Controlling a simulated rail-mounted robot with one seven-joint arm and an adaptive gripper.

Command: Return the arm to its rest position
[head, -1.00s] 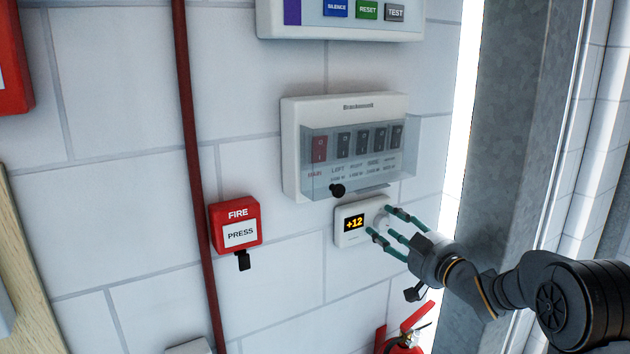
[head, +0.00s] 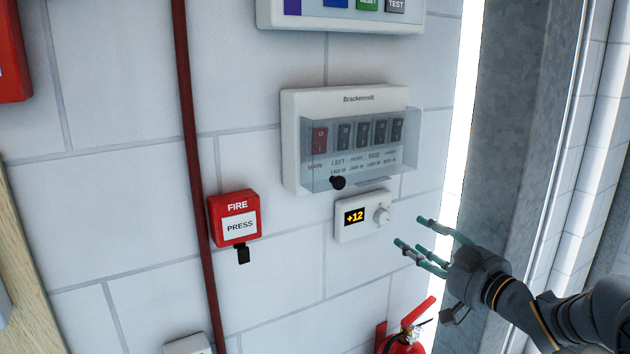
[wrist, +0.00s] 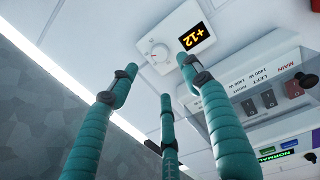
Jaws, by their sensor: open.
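My gripper (head: 430,246) has teal fingers and shows at the lower right of the head view. Its fingers are spread open and hold nothing. It is off the wall, to the lower right of the white thermostat (head: 363,217), which reads +12 and has a round dial. In the wrist view the open fingers (wrist: 160,90) point toward the thermostat (wrist: 160,40), with a gap between the fingertips and the dial. My arm reaches in from the right edge.
A Brackenvolt breaker box (head: 350,100) with a clear cover is above the thermostat. A red fire call point (head: 234,217) and red pipe (head: 190,150) are to the left. A fire extinguisher (head: 403,343) stands below my gripper. A grey metal column (head: 515,150) rises at the right.

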